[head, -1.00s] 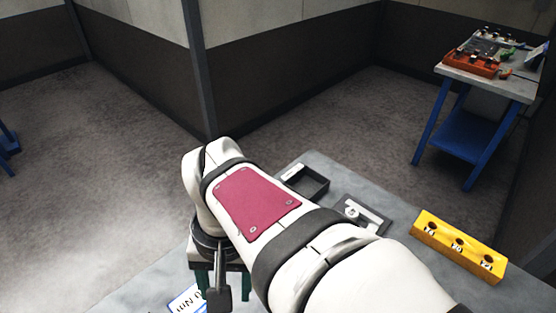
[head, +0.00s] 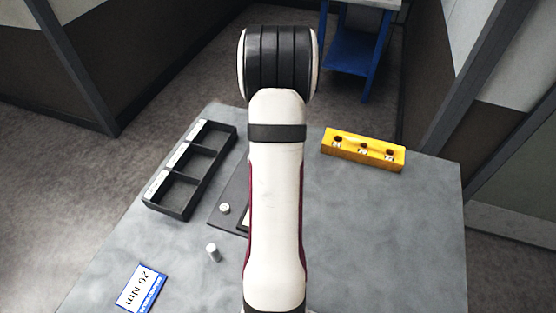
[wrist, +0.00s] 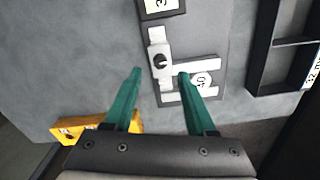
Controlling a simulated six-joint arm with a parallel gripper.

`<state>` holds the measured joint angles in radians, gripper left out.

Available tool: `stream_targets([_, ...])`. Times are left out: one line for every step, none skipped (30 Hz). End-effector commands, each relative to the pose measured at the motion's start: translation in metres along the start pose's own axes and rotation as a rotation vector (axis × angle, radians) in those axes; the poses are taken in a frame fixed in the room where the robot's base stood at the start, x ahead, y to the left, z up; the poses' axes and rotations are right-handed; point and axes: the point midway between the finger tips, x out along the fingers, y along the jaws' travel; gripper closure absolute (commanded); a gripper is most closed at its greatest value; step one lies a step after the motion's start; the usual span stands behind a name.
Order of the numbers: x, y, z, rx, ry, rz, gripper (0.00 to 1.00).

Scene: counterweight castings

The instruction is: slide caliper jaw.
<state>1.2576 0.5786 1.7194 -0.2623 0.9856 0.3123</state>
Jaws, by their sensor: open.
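In the wrist view, a caliper with a silver sliding jaw (wrist: 161,62) and a dark round knob lies on a dark grey plate (wrist: 212,30). A white label reading 40 sits by its lower silver arms, and a framed number display is at the top. My gripper (wrist: 161,72) is open, its two green fingers apart on either side of the jaw in the picture. I cannot tell how high they are above it. In the head view the plate (head: 231,200) shows left of my arm, which hides most of the caliper and my gripper.
A black three-compartment tray (head: 184,213) stands left of the plate. A yellow block (head: 362,155) with three holes stands at the back right. A small pale cylinder (head: 212,252) and a blue-edged 20 Nm card (head: 141,288) are at the front left. The table's right side is clear.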

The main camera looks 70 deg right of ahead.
Motion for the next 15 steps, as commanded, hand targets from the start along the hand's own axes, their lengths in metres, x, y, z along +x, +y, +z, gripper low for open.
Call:
stream_targets([0.013,0.001,0.001,0.000,-0.004,0.003,0.43])
stream_targets([0.020,0.000,0.000,-0.001,-0.002,0.002,0.43])
stream_targets([0.028,0.000,0.001,-0.001,-0.003,0.002,0.43])
stream_targets([0.033,0.000,0.001,0.000,-0.003,0.001,0.43])
stream_targets([0.037,0.000,0.000,0.000,-0.001,0.001,0.43])
stream_targets([0.043,0.000,0.001,0.000,-0.002,0.002,0.43])
stream_targets([0.045,0.000,0.000,-0.001,-0.001,0.001,0.43])
stream_targets([0.047,0.000,0.000,-0.001,0.000,0.001,0.43])
stream_targets([0.050,0.000,0.000,-0.001,0.000,0.001,0.43])
stream_targets([0.051,0.000,0.000,0.000,-0.001,0.001,0.43])
stream_targets([0.052,0.000,0.000,-0.001,0.000,0.001,0.43])
stream_targets([0.053,0.000,0.000,-0.001,0.000,0.000,0.43])
stream_targets([0.053,0.000,0.000,-0.001,0.000,0.000,0.43])
stream_targets([0.053,0.000,0.000,-0.001,0.000,0.000,0.43])
stream_targets([0.053,0.000,0.000,-0.001,0.001,0.000,0.43])
